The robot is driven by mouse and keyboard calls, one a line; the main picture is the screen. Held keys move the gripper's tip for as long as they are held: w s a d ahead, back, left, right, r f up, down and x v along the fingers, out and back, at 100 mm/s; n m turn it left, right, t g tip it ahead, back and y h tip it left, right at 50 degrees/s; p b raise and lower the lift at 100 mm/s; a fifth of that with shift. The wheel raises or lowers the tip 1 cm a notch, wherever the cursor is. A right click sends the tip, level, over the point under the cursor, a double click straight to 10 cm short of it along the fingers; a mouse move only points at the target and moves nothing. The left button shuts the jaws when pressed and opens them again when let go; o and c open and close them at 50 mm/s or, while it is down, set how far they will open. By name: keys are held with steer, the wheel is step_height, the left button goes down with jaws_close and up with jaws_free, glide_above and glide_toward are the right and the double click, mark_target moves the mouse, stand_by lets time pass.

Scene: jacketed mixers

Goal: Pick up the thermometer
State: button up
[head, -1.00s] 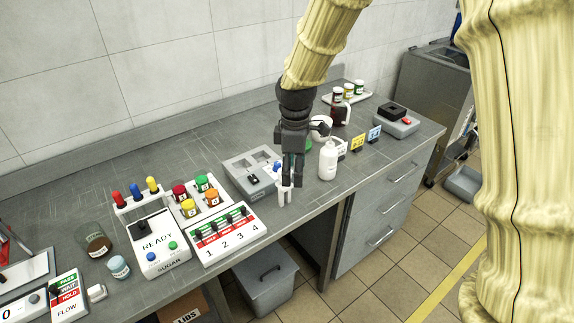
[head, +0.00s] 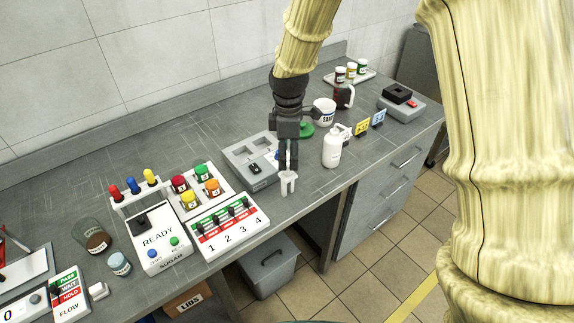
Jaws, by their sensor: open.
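My gripper (head: 288,184) points down over the front part of the grey counter, just right of a grey compartment tray (head: 240,150). Its pale fingertips are a little apart with nothing seen between them. No thing is plainly recognisable as a thermometer. A small black object (head: 255,169) lies on the tray, too small to identify. A small blue thing is partly hidden behind my gripper. At the left, a white rack (head: 122,211) holds upright pieces with red (head: 114,191), blue (head: 132,182) and yellow (head: 149,177) tops; I cannot tell what these are.
A white bottle (head: 332,150), a white mug (head: 324,112) and a green round thing (head: 305,130) stand close to the right of my gripper. A numbered switch panel (head: 232,236) and the READY box (head: 158,240) are to the left. A grey bin (head: 268,268) stands below.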

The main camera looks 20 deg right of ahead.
mark_target(288, 161)
steer(key=shift+s+f, duration=0.1)
steer(key=shift+s, duration=0.2)
steer(key=shift+s+f+p, duration=0.1)
steer(key=shift+f+p, duration=0.2)
steer(key=shift+p, duration=0.15)
steer(key=f, duration=0.1)
steer(key=w+f+p, duration=0.1)
steer(key=f, duration=0.1)
steer(key=shift+s+f, duration=0.25)
steer(key=shift+s, duration=0.05)
steer(key=shift+w, duration=0.1)
steer(key=shift+f, duration=0.1)
steer(key=c, duration=1)
